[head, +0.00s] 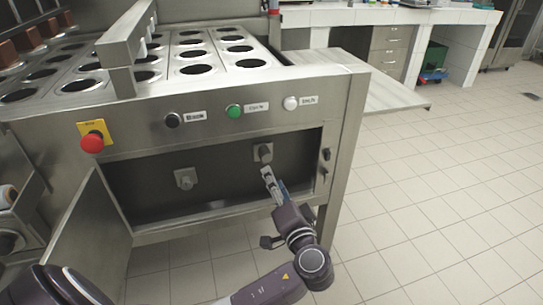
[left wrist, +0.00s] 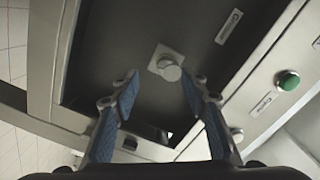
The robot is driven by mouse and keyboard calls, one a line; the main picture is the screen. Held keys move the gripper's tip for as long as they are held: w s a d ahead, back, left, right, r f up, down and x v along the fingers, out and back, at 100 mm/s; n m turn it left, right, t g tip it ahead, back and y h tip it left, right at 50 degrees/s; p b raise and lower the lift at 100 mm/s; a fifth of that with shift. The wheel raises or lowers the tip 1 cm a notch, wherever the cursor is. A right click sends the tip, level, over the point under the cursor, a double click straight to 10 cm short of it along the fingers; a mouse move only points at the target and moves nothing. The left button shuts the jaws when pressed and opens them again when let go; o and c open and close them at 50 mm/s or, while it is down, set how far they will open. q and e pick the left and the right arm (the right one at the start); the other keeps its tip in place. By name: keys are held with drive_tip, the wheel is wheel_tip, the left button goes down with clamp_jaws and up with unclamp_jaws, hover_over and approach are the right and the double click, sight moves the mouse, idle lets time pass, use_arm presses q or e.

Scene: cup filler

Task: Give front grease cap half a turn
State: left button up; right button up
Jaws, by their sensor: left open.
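Two round grey caps on square plates are on the back wall of the open cabinet in the head view: a right cap (head: 264,153) and a left cap (head: 185,179). The pictures do not mark which is the front one. My left gripper (head: 268,174) points at the right cap from just below it. In the left wrist view one cap (left wrist: 169,70) on its plate shows ahead, beyond the fingertips and roughly between them. The left gripper (left wrist: 160,82) is open and empty, its blue-padded fingers apart from the cap. My right gripper is not in view.
The cabinet door (head: 88,235) hangs open at the left. Above the opening are a red emergency button (head: 92,142), a black knob (head: 172,120), a green button (head: 234,111) and a white button (head: 290,103). The opening's edges surround the caps. Tiled floor (head: 440,200) is free at the right.

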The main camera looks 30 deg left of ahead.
sight(267, 161)
use_arm(q)
drive_tip(key=x, duration=0.5)
drive_tip(key=r+x, duration=0.1)
drive_tip(key=x, duration=0.1)
drive_tip(key=shift+w+a+r+b, duration=0.1)
drive_tip(key=shift+w+a+b, duration=0.15)
drive_tip(key=shift+b, duration=0.15)
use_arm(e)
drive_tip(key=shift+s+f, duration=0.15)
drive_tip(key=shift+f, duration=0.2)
use_arm(q)
drive_tip(key=shift+d, duration=0.1)
clamp_jaws()
drive_tip(key=shift+r+m+p, duration=0.15)
drive_tip(key=shift+m+p, duration=0.15)
drive_tip(key=shift+p, duration=0.25)
drive_tip(key=shift+r+m+p, duration=0.15)
drive_tip(key=shift+m+p, duration=0.15)
drive_tip(key=shift+p, duration=0.25)
drive_tip(key=shift+f+m+p, duration=0.3)
drive_tip(key=shift+m+p, duration=0.4)
drive_tip(key=shift+m, duration=0.3)
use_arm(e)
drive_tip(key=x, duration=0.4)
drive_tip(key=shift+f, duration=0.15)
